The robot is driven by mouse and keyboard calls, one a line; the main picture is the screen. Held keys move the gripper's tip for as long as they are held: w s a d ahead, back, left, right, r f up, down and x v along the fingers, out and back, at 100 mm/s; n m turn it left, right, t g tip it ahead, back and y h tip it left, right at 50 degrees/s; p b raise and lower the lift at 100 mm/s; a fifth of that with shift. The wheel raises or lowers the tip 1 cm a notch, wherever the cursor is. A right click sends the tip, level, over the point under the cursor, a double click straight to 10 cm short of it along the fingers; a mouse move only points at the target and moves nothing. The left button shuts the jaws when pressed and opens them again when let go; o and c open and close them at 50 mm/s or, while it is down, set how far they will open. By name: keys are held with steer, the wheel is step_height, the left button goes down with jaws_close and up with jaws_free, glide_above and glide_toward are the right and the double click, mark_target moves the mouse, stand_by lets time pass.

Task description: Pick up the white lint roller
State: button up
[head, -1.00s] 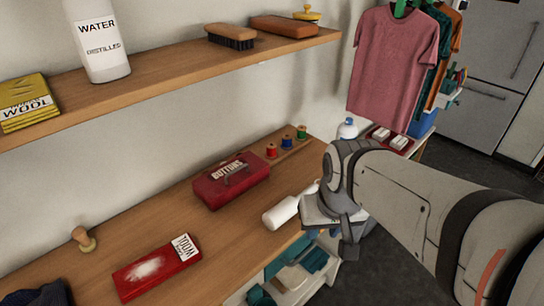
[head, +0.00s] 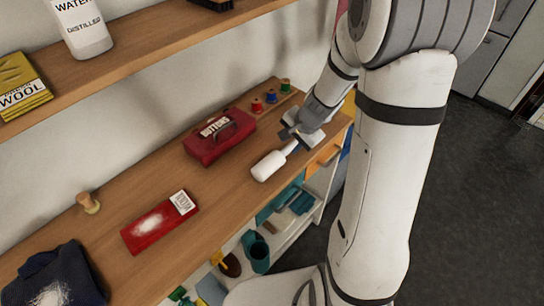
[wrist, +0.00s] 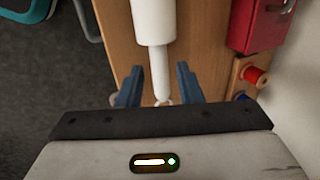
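The white lint roller (head: 270,165) lies on the wooden shelf near its front edge. Its thick head points to the lower left and its thin handle to the upper right. My gripper (head: 297,138) is at the handle end. In the wrist view, my gripper (wrist: 158,76) is open, with a blue finger on each side of the lint roller's (wrist: 154,25) handle. Gaps show between the handle and both fingers.
The red buttons box (head: 222,137) stands close behind the roller, with thread spools (head: 271,96) behind the gripper. The upper shelf (head: 140,62) overhangs the back. Bare wood lies between tin and roller.

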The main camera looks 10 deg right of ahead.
mark_target(286, 151)
steer(key=x, duration=0.5)
steer(key=shift+d+f+b, duration=0.1)
steer(key=shift+f+b, duration=0.3)
steer(key=shift+c, duration=0.5)
jaws_close()
